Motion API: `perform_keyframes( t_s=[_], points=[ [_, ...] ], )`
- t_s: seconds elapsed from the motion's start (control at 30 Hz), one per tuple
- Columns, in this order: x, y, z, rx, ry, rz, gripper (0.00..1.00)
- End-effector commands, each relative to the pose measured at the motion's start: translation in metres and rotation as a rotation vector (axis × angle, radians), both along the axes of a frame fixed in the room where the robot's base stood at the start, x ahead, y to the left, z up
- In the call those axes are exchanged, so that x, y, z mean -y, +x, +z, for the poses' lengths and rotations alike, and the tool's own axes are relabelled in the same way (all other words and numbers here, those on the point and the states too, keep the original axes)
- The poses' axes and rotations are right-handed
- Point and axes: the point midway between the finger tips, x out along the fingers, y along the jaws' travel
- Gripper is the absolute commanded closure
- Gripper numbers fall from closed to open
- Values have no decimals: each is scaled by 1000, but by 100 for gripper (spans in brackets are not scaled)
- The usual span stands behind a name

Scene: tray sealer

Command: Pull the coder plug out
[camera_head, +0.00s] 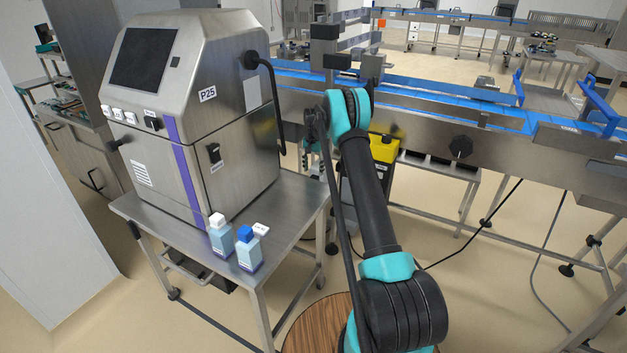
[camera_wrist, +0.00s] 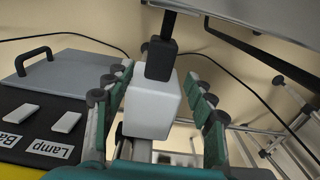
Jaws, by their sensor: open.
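A white block (camera_wrist: 152,104) with a black piece (camera_wrist: 160,58) on its upper end sits between my fingers in the wrist view. A dark stem runs up from the black piece. This looks like the coder plug, but I cannot tell which part is plug and which is socket. My gripper (camera_wrist: 160,85) is open, with one teal and black finger on each side of the white block and a visible gap on the right. In the head view my gripper (camera_head: 318,143) is beside the conveyor frame, mostly hidden by my arm, and the plug cannot be made out.
The conveyor (camera_head: 420,105) runs across the back. The steel P25 machine (camera_head: 190,100) stands left on a table (camera_head: 185,240) with two bottles.

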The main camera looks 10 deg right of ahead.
Motion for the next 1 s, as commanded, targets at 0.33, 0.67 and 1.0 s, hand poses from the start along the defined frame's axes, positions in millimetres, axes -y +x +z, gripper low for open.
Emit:
perform_keyframes(
  t_s=[0.33, 0.67, 1.0],
  points=[
    [0, 0, -52, 0, 0, 0, 45],
    [0, 0, -59, 0, 0, 0, 45],
    [0, 0, -59, 0, 0, 0, 76]
  ],
)
